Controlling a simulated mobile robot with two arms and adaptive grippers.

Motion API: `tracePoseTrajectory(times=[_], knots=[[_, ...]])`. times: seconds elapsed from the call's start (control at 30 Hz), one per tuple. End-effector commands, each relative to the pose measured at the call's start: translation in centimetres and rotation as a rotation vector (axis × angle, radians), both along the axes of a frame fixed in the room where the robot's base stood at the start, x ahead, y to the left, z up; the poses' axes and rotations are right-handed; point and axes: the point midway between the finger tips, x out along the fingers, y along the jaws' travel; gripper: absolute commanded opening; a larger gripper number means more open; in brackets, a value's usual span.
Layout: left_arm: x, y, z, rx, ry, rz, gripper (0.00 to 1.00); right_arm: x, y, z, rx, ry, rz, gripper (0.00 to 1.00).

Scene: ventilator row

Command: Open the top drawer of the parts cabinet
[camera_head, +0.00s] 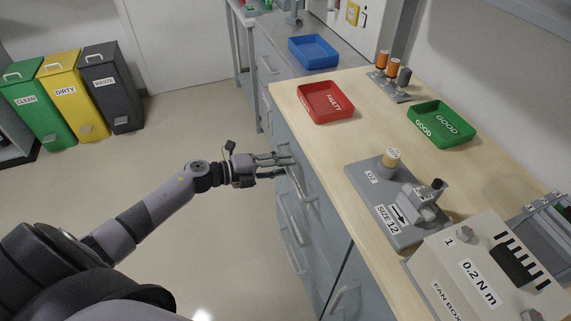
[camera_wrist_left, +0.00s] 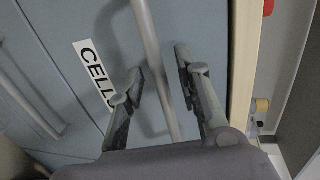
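The grey-blue parts cabinet (camera_head: 280,125) stands under the wooden worktop, with bar handles on its front. My left gripper (camera_head: 288,166) is at the cabinet front, just below the worktop edge, by the upper handle (camera_head: 299,188). In the left wrist view the gripper (camera_wrist_left: 160,68) is open, with one finger on each side of a grey bar handle (camera_wrist_left: 153,45). I cannot tell whether either finger touches the bar. A drawer front (camera_wrist_left: 60,55) with a label partly hidden by a finger, reading "CELL", lies behind it. The drawer looks shut. My right gripper is not in view.
On the worktop (camera_head: 315,140) are a red FAULTY tray (camera_head: 323,115), a green GOOD tray (camera_head: 420,131), a SIZE 12 fixture (camera_head: 390,239) and a fan box (camera_head: 447,250). Bins (camera_head: 65,100) stand far left. The floor (camera_head: 210,115) before the cabinet is clear.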

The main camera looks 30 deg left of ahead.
Motion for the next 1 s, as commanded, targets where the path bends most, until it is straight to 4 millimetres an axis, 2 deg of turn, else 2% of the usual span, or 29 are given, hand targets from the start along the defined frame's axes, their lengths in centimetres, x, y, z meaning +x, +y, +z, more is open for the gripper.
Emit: tracePoseTrajectory(times=[0.13,0.43,0.9,1.0], knots=[[0.76,-0.68,-0.17,0.000,0.000,0.000,0.31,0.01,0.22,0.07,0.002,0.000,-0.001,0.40],[0.86,-0.82,-0.26,0.001,0.001,-0.001,0.31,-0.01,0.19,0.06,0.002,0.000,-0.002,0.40],[0.84,-0.79,-0.26,0.001,0.001,-0.001,0.00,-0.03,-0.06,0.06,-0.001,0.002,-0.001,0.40],[0.84,-0.79,-0.27,0.001,0.001,-0.001,0.00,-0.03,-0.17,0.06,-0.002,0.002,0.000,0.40]])
